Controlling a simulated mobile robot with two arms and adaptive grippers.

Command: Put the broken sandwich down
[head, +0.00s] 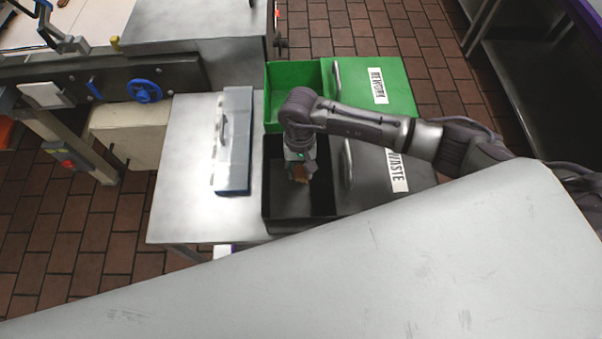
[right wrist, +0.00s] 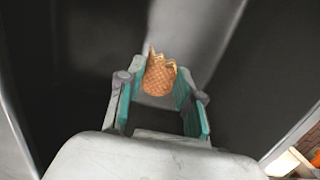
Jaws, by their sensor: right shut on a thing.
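The broken sandwich (head: 299,174) is a small brown waffle-patterned piece. It also shows in the right wrist view (right wrist: 159,76), with a jagged upper edge. My right gripper (head: 300,168) points down over the open part of the black bin marked WASTE (head: 300,226). It is shut on the sandwich, which sits between the teal finger pads in the right wrist view (right wrist: 159,88). Dark bin walls and floor fill the background there. How high the sandwich is above the bin floor is hard to tell. My left gripper is not in view.
A green bin marked REWORK (head: 292,75) stands just behind the waste bin. A metal table (head: 185,165) with a grey and blue box (head: 234,140) is on the left. A large pale surface (head: 330,280) fills the foreground. A machine with a blue handwheel (head: 144,89) is at the upper left.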

